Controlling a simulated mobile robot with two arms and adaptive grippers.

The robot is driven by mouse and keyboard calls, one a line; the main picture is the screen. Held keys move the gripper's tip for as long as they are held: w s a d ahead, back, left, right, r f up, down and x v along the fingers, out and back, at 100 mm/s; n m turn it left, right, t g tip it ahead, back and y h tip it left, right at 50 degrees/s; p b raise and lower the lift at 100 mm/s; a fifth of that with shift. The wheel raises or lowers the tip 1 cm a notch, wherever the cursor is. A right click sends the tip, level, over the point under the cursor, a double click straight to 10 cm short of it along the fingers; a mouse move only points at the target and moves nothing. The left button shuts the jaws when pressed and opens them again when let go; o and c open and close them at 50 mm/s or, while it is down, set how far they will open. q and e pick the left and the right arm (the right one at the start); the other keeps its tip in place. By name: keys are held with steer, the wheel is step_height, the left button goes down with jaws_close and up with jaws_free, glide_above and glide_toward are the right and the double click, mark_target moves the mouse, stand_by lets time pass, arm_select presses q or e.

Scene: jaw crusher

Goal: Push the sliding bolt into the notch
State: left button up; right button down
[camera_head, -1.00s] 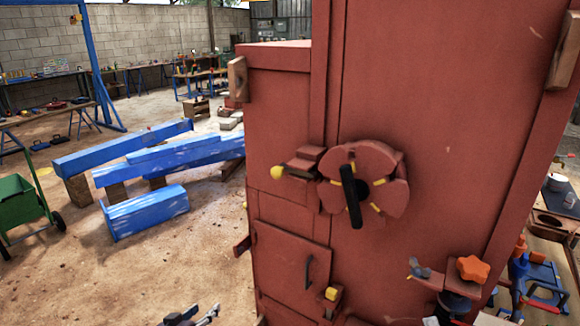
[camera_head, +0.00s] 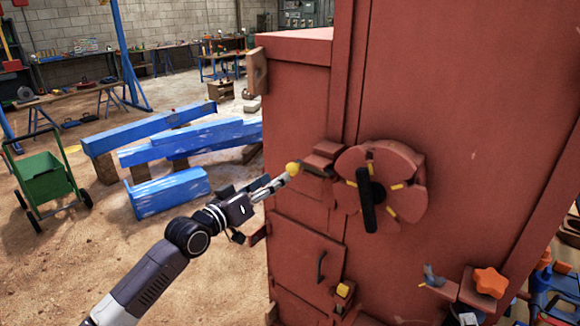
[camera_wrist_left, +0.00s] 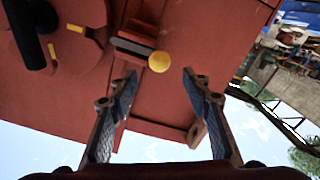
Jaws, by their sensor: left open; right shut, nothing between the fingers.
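The sliding bolt ends in a yellow knob (camera_head: 293,169) on the left of the red crusher front. Its dark red guide block (camera_head: 321,158) sits beside a round notched disc (camera_head: 386,205) with yellow marks and a black handle (camera_head: 367,199). The bolt's tip at the disc is too small to judge. My left gripper (camera_head: 281,180) is at the knob, coming from the lower left. In the left wrist view the open fingers (camera_wrist_left: 160,76) point at the yellow knob (camera_wrist_left: 159,62), which lies between and just beyond the tips; contact is unclear. My right gripper is not in view.
A small door with a handle (camera_head: 320,267) is below the bolt. An orange star knob (camera_head: 490,282) sits at the lower right. Blue beams (camera_head: 168,192) and a green cart (camera_head: 46,177) stand on the floor to the left. The floor between them is open.

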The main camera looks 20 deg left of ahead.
mark_target(288, 170)
arm_select(q)
steer(key=p+x, duration=0.1)
steer(key=x, duration=0.6)
steer(key=shift+w+d+f, duration=0.1)
steer(key=shift+w+d, duration=0.05)
steer(key=shift+w, duration=0.2)
steer(key=shift+c, duration=0.3)
jaws_close()
